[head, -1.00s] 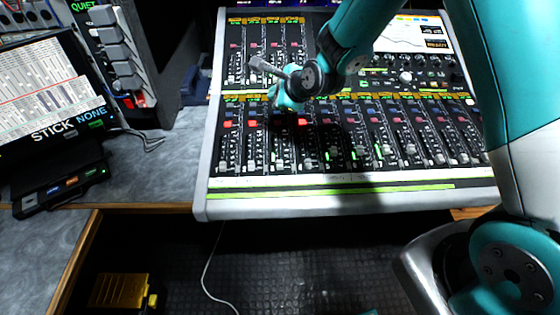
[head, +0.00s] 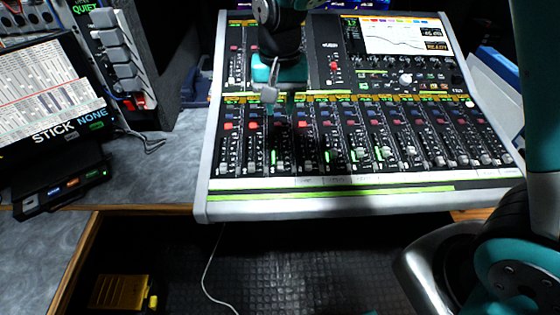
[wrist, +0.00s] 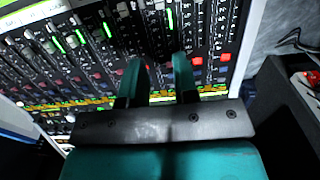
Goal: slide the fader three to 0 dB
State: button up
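The mixing console (head: 205,190) fills the middle of the head view, with a lower row of channel strips. Fader three (head: 282,168) appears to be the third strip from the left. Its pale cap sits low in its slot, beside a lit green meter. In the wrist view, which shows the console upside down, what looks like the same cap (wrist: 160,5) lies at the top edge. My gripper (wrist: 162,58) is open and empty, with bare panel between its fingers. It hangs above the upper part of strips two and three; contact cannot be told.
Neighbouring faders stand close on both sides. A lit display (head: 405,38) is at the console's back right. A stick-labelled screen unit (head: 45,95) and a grey button box (head: 118,50) stand to the left. The grey desk (head: 150,175) left of the console is partly clear.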

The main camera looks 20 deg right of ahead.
aim_at(280, 165)
notch_tip(280, 165, down, 17)
jog(key=shift+f+p, duration=0.15)
jog(key=shift+p, duration=0.35)
jog(key=shift+c, duration=0.4)
grip_shut()
